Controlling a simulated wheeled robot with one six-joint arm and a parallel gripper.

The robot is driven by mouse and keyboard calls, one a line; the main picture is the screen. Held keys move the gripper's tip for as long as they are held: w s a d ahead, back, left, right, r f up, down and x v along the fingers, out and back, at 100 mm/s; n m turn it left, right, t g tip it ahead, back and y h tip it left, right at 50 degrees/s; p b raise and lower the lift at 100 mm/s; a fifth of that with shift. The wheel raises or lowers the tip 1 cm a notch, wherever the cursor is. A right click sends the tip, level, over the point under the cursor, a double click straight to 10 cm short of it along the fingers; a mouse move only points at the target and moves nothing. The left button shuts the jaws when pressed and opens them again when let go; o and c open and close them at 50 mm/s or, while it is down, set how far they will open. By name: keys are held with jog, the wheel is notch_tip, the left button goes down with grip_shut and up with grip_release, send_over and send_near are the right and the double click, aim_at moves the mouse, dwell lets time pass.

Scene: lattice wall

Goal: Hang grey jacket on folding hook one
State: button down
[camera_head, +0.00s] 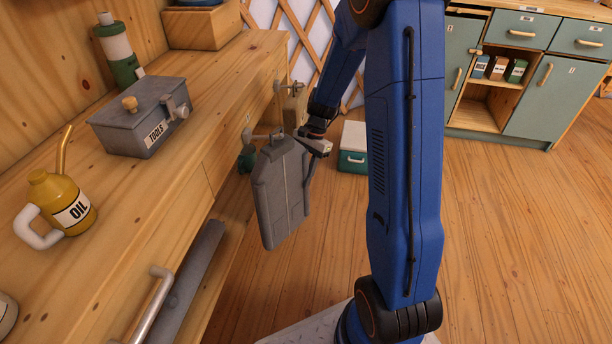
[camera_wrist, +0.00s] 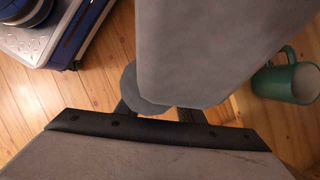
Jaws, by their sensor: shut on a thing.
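The grey jacket (camera_head: 280,195) hangs upright beside the end of the wooden workbench. My gripper (camera_head: 312,143) is shut on it near its top right. In the wrist view the jacket (camera_wrist: 215,50) fills the upper middle and hides part of my fingers (camera_wrist: 160,108). A metal folding hook (camera_head: 262,135) sticks out from the bench end at the jacket's top left. The jacket's top is close to this hook; I cannot tell whether it rests on it. A second hook (camera_head: 290,87) is farther back, with a tan item (camera_head: 295,108) below it.
A green mug (camera_head: 246,158) is left of the jacket; it also shows in the wrist view (camera_wrist: 287,82). A grey toolbox (camera_head: 142,115) and a yellow oil can (camera_head: 62,203) stand on the bench (camera_head: 170,195). A white and green box (camera_head: 353,150) sits on the floor behind.

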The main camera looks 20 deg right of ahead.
jog(key=shift+w+a, duration=0.25)
jog(key=shift+a, duration=0.15)
jog(key=shift+w+a+f, duration=0.3)
jog(key=shift+a+f, duration=0.1)
jog(key=shift+f, duration=0.05)
dwell(0.4)
jog(key=c, duration=1.1)
grip_release()
